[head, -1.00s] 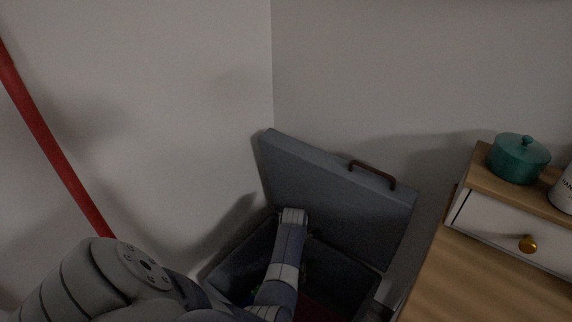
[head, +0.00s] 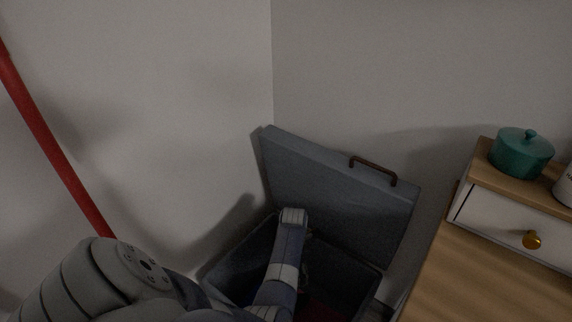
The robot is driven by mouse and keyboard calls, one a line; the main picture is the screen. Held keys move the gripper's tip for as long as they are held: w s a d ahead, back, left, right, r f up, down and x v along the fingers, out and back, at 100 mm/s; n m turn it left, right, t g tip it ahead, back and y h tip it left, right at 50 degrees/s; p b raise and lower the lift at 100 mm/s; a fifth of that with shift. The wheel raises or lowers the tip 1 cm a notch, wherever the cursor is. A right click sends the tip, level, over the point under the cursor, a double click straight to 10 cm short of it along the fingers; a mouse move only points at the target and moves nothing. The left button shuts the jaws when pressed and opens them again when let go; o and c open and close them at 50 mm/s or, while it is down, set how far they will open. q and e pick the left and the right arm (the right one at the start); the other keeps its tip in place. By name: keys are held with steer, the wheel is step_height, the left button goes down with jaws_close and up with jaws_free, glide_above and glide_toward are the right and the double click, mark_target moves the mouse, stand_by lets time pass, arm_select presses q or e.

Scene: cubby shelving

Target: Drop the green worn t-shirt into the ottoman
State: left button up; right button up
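The ottoman (head: 347,262) is a dark grey-blue box in the corner. Its lid (head: 335,190) stands open, leaning back toward the wall, with a brown handle (head: 373,170) on its edge. My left arm reaches from the lower left over the ottoman's opening. My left gripper (head: 306,270) is mostly hidden behind my forearm, low inside the opening, and its fingers cannot be made out. I cannot make out the green t-shirt. A dark red patch (head: 322,312) shows inside the ottoman at the bottom edge of the view. My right gripper is not in view.
A wooden-topped cabinet (head: 490,270) stands close on the right, with a white drawer (head: 500,218) and a brass knob (head: 532,239). A teal lidded pot (head: 521,153) and a partly cut-off white container (head: 566,186) sit on it. A red pole (head: 50,140) slants at the left.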

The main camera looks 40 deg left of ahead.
arm_select(q)
step_height(320, 180, up, 12)
steer(key=shift+a, duration=0.2)
stand_by(0.4)
stand_by(0.5)
